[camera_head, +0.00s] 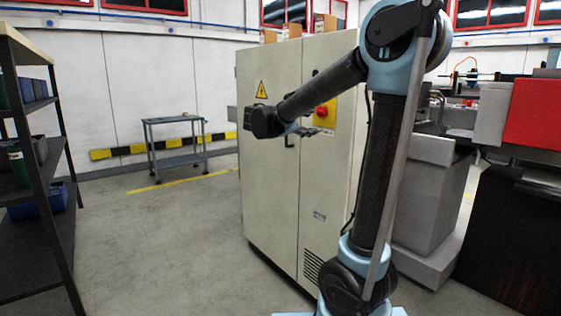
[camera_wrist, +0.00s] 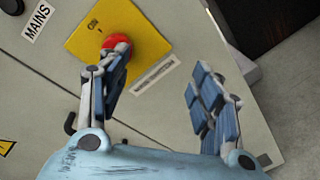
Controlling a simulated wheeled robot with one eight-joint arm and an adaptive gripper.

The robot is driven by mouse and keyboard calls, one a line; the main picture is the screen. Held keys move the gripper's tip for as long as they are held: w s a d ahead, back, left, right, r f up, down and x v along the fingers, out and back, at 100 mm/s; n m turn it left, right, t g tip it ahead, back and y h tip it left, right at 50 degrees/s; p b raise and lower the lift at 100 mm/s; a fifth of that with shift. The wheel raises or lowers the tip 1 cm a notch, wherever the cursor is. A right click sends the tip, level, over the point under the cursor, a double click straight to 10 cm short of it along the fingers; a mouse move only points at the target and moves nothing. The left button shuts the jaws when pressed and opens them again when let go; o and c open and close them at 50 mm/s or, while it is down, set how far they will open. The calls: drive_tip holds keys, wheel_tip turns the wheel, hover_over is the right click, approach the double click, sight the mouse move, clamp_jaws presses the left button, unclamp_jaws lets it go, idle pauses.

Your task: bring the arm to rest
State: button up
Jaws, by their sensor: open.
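My arm (camera_head: 378,170) is raised and bent, reaching left in front of a tall cream cabinet (camera_head: 270,190). My gripper (camera_wrist: 159,62) is open, with nothing between its fingers. In the wrist view its left finger overlaps the lower part of a red knob (camera_wrist: 140,42) on a yellow plate (camera_wrist: 88,38); I cannot tell whether they touch. The right finger is over the cabinet's pale front. In the head view the gripper (camera_head: 312,131) is small, close to the cabinet front, just below the red knob (camera_head: 321,111).
A dark shelf rack (camera_head: 58,115) stands at the left, and a small grey trolley (camera_head: 178,162) by the back wall. Machinery with a red panel (camera_head: 536,114) is at the right. The floor (camera_head: 165,240) between rack and cabinet is clear. A "MAINS" label (camera_wrist: 38,21) is on the cabinet.

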drive_tip(key=s+d+f+m+g+y, duration=0.3)
drive_tip(key=s+d+f, duration=0.3)
drive_tip(key=s+f, duration=0.25)
drive_tip(key=s+d+f+m+g+y, duration=0.2)
drive_tip(key=s+d+f+m, duration=0.1)
drive_tip(key=s+d+f, duration=0.5)
drive_tip(key=s+a+f+m+g+y, duration=0.1)
drive_tip(key=s+a+f+m+y, duration=0.3)
drive_tip(key=s+f, duration=0.4)
drive_tip(key=s+a+f+m+g+y, duration=0.1)
drive_tip(key=s+a+f+m+y, duration=0.2)
drive_tip(key=s+f, duration=0.5)
drive_tip(key=shift+s+a+f+m+y, duration=0.2)
drive_tip(key=shift+s+a+m+y, duration=0.2)
drive_tip(key=shift+s+a+y, duration=0.6)
drive_tip(key=shift+s+a, duration=0.1)
drive_tip(key=shift+a, duration=0.05)
